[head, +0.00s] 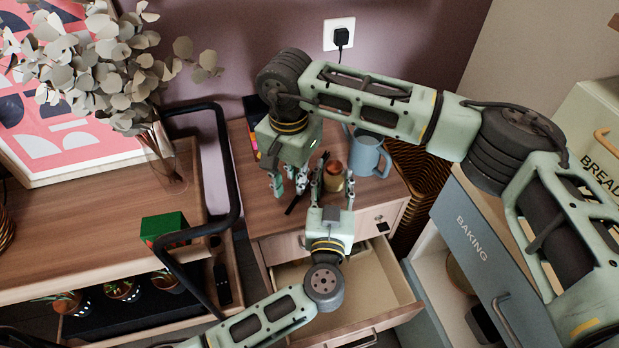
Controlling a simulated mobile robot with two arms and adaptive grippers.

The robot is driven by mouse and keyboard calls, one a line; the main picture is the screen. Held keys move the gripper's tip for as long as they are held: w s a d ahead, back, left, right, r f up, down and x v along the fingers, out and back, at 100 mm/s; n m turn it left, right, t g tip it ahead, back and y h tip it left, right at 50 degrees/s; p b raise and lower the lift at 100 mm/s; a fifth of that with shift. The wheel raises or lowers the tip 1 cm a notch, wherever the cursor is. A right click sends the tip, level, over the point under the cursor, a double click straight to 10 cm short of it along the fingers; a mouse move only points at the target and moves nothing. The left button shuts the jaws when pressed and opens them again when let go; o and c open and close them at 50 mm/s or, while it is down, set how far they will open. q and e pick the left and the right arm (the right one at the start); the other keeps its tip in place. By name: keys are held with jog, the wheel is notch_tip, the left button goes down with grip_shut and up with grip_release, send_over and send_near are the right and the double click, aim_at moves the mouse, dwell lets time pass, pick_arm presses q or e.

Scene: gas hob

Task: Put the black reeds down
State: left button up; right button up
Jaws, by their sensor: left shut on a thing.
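The black reeds (294,205) show as a thin dark stick shape, slanting on the wooden cabinet top (385,200) below my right gripper. Their upper part is hard to make out behind the fingers. My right gripper (289,183) comes down from above, its fingers apart, just over the reeds; I see nothing clearly between them. My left gripper (334,188) reaches up from the front, its fingers on either side of a small amber-brown jar (333,174) and shut on it. The jar stands upright and is partly hidden by the fingers.
A blue-grey mug or can (367,152) stands close behind the jar. The drawer (375,290) below is open. A black-railed shelf with a vase of leaves (165,160) and a green box (164,226) is at left. A grey-blue BAKING front (470,235) is at right.

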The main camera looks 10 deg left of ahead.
aim_at(296, 199)
notch_tip(296, 199, down, 5)
jog(key=shift+d+f, duration=0.1)
jog(key=shift+d, duration=0.05)
grip_shut()
notch_tip(296, 199, up, 10)
dwell(0.8)
